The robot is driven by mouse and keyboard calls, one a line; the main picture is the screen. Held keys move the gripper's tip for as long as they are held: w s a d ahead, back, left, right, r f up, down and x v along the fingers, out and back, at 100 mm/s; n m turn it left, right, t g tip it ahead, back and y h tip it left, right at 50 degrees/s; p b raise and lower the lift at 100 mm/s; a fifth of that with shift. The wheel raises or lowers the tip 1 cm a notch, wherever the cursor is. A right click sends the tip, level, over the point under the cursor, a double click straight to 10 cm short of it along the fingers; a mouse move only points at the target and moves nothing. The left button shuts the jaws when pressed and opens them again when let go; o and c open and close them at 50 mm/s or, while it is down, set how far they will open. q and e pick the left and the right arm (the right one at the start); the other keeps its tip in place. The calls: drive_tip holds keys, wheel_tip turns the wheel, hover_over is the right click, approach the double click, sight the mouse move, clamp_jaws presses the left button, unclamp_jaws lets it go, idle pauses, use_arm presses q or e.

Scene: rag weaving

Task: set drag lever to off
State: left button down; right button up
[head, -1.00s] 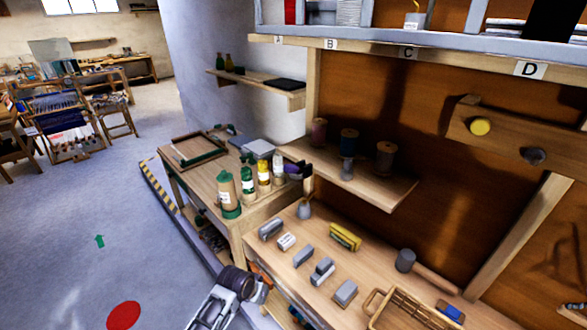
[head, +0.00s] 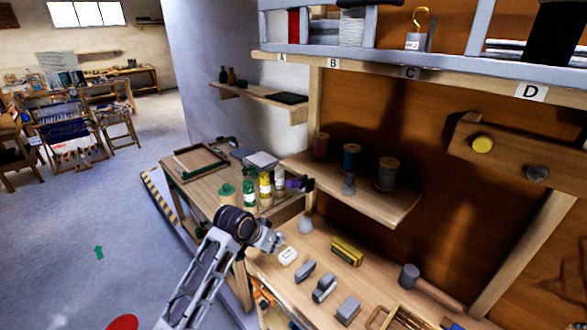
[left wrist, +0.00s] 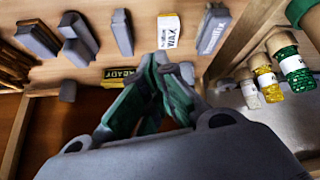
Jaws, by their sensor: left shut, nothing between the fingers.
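I cannot make out a drag lever for certain in either view. My left gripper (head: 278,242) is shut and empty in the head view, above the left end of the workbench (head: 318,252). In the left wrist view its green-and-grey fingers (left wrist: 160,62) come together, with nothing between them. Beyond them lie a white-and-yellow wax block (left wrist: 168,35), which is the white block (head: 288,256) in the head view, and several grey blocks, one (head: 325,288) of them stepped. My right gripper is not in view.
A yellow box (head: 347,250) and a grey-headed mallet (head: 410,277) lie on the bench. Thread spools (head: 387,174) stand on a shelf above. Green (head: 249,192) and yellow (head: 265,185) bottles stand on the side table. A yellow knob (head: 482,144) and grey knob (head: 537,173) are on a rail at right.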

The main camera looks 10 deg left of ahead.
use_arm(q)
drive_tip(key=w+r+m+t+h, duration=0.1)
drive_tip(key=w+r, duration=0.1)
drive_tip(key=r, duration=1.4)
drive_tip(key=w+r+m+t+h, duration=0.1)
drive_tip(key=w+r+m, duration=0.1)
drive_tip(key=r, duration=1.4)
drive_tip(key=shift+w+d+r, duration=0.15)
drive_tip(key=shift+w+d, duration=0.25)
drive_tip(key=shift+w, duration=0.3)
drive_tip(key=p, duration=0.3)
hover_over(293, 180)
drive_tip(key=w+d, duration=0.1)
drive_tip(key=w, duration=0.1)
wheel_tip(293, 180, down, 6)
drive_tip(key=shift+f, duration=0.55)
drive_tip(key=shift+s+a+f+p, duration=0.25)
drive_tip(key=shift+s+f, duration=0.15)
drive_tip(key=shift+f, duration=0.35)
drive_tip(key=shift+s+a+f+p, duration=0.1)
drive_tip(key=shift+s+a+f, duration=0.2)
drive_tip(key=shift+f, duration=0.45)
drive_tip(key=shift+s+d, duration=0.1)
drive_tip(key=shift+f+h, duration=0.15)
drive_tip(key=shift+h, duration=0.15)
